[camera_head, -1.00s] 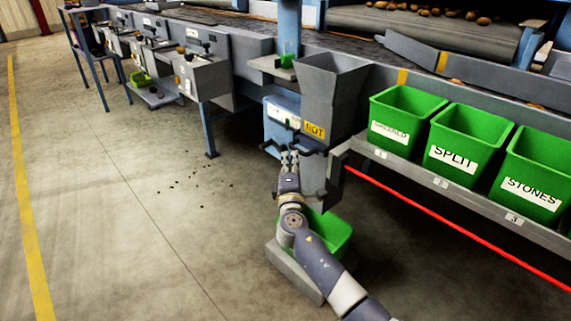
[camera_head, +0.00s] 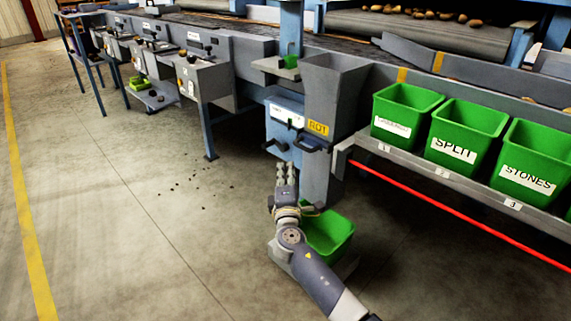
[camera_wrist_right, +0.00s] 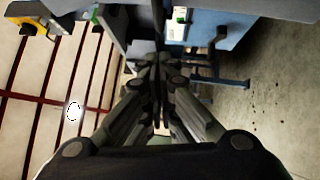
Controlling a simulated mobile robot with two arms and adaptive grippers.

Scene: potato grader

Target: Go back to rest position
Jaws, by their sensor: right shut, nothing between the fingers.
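My right gripper (camera_head: 287,172) is in the lower middle of the head view, in front of the grey chute marked ROT (camera_head: 318,128) and above a green bin on the floor (camera_head: 330,232). In the right wrist view its fingers (camera_wrist_right: 157,85) are together with nothing between them. The blue box with dark handles (camera_head: 284,124) stands just beyond the gripper, apart from it. The arm hides part of the floor bin. My left gripper is in neither view.
Green bins labelled SPLIT (camera_head: 467,133) and STONES (camera_head: 533,163) stand on a shelf at the right, beside another labelled bin (camera_head: 403,110). A red rail (camera_head: 460,212) runs below them. Open concrete floor (camera_head: 110,220) lies to the left, with small dark bits scattered on it.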

